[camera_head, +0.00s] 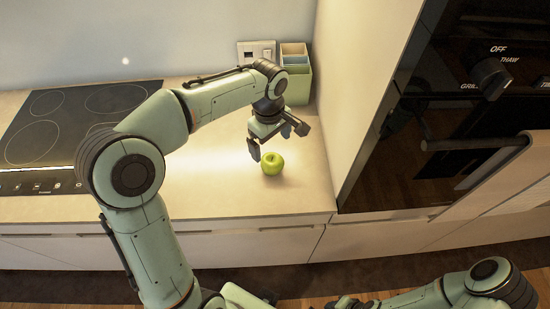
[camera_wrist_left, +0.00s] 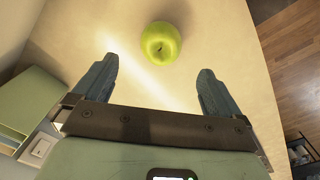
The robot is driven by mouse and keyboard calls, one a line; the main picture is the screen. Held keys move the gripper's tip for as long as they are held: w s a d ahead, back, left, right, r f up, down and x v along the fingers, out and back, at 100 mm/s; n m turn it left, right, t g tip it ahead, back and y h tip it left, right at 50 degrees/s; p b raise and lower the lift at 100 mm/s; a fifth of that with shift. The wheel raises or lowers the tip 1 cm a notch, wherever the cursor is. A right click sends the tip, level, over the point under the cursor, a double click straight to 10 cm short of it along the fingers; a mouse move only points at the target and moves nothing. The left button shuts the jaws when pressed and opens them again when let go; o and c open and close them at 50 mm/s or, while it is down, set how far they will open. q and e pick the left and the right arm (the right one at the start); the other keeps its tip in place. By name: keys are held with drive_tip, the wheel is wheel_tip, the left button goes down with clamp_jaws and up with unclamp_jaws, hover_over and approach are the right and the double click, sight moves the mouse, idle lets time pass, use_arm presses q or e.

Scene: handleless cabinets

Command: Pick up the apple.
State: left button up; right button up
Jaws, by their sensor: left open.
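A green apple (camera_head: 272,163) sits on the pale countertop (camera_head: 215,190), near its right end. My left gripper (camera_head: 277,139) is above the counter, close over and just behind the apple in the head view. In the left wrist view the apple (camera_wrist_left: 160,43) lies beyond the two fingertips, roughly centred between them and apart from both. The left fingers (camera_wrist_left: 155,75) are open with nothing between them. My right arm shows at the bottom right of the head view, but its fingers cannot be made out.
A green box (camera_head: 297,84) stands at the back of the counter by the wall socket (camera_head: 256,52). A black cooktop (camera_head: 65,130) lies at the left. A tall oven unit (camera_head: 440,110) with a panel rises at the right. The counter around the apple is clear.

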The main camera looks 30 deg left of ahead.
sight(272, 159)
use_arm(q)
wheel_tip(272, 159, down, 4)
drive_tip(key=shift+s+f, duration=0.15)
drive_tip(key=shift+f, duration=0.25)
wheel_tip(272, 159, down, 5)
drive_tip(key=shift+d+f, duration=0.15)
drive_tip(key=c, duration=1.2)
